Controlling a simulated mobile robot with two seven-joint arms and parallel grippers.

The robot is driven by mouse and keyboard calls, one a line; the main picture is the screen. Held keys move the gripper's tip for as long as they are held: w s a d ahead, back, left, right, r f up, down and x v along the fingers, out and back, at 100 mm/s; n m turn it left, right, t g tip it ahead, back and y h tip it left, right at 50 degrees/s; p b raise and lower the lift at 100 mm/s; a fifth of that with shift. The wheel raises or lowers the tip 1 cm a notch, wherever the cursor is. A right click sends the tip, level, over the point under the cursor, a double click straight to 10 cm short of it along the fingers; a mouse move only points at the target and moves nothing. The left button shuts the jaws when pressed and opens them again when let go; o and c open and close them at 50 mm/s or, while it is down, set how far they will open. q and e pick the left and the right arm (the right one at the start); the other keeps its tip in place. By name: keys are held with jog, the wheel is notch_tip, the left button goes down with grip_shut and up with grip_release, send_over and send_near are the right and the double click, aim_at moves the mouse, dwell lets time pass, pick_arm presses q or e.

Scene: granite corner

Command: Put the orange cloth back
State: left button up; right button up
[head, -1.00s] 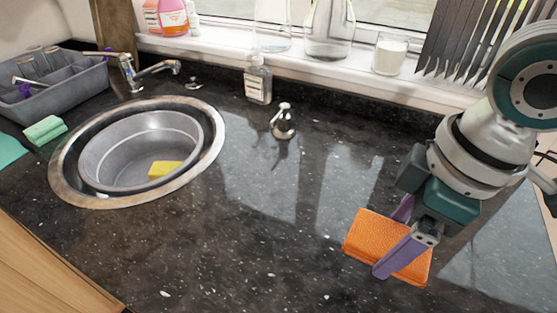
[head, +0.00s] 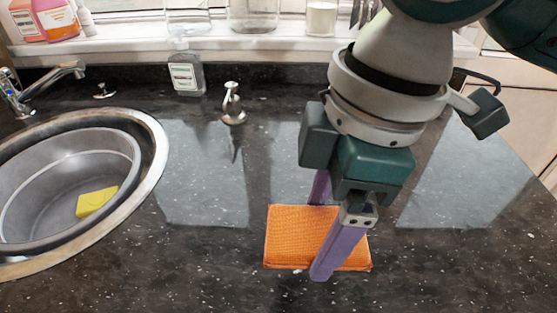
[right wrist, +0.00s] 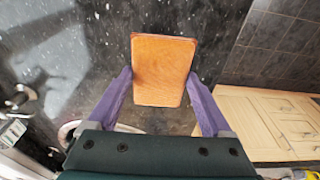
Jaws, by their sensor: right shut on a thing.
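The orange cloth (head: 291,233) is a flat, folded rectangle over the dark granite counter, right of the sink. It also shows in the right wrist view (right wrist: 163,70). My right gripper (head: 318,235) comes down from above with its purple fingers on opposite edges of the cloth. It is shut on the cloth, and the fingers also show in the right wrist view (right wrist: 160,85). I cannot tell whether the cloth touches the counter or is just above it. My left gripper is not in view.
A round sink (head: 150,178) with a grey basin (head: 45,205) and yellow sponge (head: 96,202) is at the left. A metal dispenser (head: 233,105) and a clear bottle (head: 186,76) stand at the back. The counter (head: 210,270) between sink and cloth is clear.

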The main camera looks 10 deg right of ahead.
aim_at(307, 275)
notch_tip(307, 275, down, 8)
jog(key=shift+b, duration=0.55)
jog(key=shift+f, duration=0.1)
jog(key=o, duration=1)
